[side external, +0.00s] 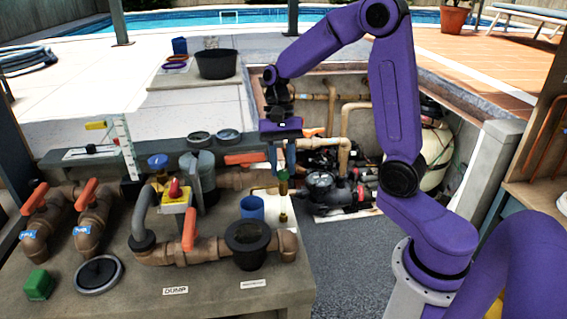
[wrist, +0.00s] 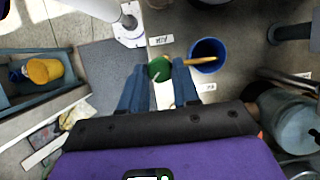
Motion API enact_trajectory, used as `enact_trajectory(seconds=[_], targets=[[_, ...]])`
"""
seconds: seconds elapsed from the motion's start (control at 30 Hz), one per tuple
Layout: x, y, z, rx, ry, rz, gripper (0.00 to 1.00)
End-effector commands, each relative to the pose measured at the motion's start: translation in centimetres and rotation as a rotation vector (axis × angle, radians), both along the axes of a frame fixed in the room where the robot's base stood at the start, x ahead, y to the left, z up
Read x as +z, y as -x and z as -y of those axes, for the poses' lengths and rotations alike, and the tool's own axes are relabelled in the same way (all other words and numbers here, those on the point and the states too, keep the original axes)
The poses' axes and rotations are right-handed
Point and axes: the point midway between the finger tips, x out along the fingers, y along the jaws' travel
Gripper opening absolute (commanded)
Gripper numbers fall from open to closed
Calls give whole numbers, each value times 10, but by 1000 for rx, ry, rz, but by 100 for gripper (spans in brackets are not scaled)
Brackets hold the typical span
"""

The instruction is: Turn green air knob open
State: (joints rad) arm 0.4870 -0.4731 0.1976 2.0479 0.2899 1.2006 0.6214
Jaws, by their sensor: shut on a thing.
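The green air knob (side external: 283,174) sits on top of a thin upright brass stem at the right edge of the grey bench. In the wrist view the green knob (wrist: 158,70) shows between my two blue fingers, with a pale pointer on it. My gripper (side external: 282,171) points straight down over the knob and is shut on it. The fingertips also show in the wrist view (wrist: 161,76), one on each side of the knob. The fingers partly hide the knob in the side view.
A blue cup (side external: 251,207) stands close beside the knob's stem; it also shows in the wrist view (wrist: 207,55). An orange-handled dump valve (side external: 189,230) and a black round cap (side external: 248,237) are nearby. A grey filter housing (side external: 203,180) stands left. The pit floor (side external: 345,250) is clear.

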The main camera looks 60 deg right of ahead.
Motion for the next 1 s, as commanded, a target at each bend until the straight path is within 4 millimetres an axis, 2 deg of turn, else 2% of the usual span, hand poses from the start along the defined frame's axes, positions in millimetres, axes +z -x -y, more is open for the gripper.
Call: enact_trajectory(seconds=[1.0], targets=[[0, -3, -8, 934, 1, 1, 0]])
